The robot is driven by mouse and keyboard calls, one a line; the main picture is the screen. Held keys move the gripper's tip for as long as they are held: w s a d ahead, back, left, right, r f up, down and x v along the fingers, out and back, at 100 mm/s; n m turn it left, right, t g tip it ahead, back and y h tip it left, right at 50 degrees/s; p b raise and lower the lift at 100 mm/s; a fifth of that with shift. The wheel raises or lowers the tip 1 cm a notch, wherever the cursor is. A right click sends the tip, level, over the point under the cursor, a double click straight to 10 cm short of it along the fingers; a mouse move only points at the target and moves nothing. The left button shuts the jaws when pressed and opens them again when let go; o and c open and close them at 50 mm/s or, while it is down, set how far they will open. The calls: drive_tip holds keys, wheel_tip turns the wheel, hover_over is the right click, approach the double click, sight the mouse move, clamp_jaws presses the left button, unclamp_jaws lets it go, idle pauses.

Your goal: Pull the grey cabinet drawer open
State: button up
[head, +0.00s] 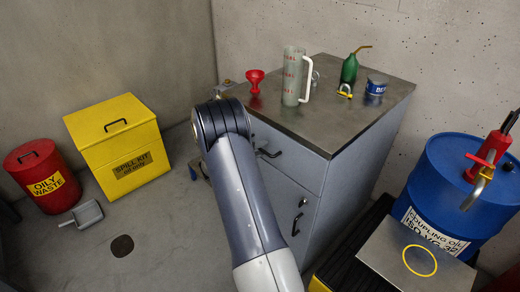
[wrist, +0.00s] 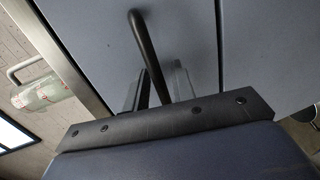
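The grey cabinet (head: 345,165) stands against the back wall. Its drawer (head: 292,162) is under the metal top and looks shut, with its front flush. The dark drawer handle (head: 270,154) shows just right of my arm. In the wrist view the handle (wrist: 147,50) runs down the drawer front (wrist: 185,35) and in between the fingers of my gripper (wrist: 165,88). The fingers stand apart on either side of the bar, with a gap at the right one. I cannot tell whether either touches it. My arm hides the gripper in the head view.
A door with its own handle (head: 297,224) is below the drawer. A jug (head: 292,76), red funnel (head: 255,80), green oil can (head: 349,68) and blue tin (head: 376,86) stand on top. A blue drum (head: 445,185) is at right, a yellow bin (head: 120,145) at left.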

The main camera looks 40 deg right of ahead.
drive_tip(key=shift+c, duration=0.3)
clamp_jaws()
drive_tip(key=shift+a, duration=0.1)
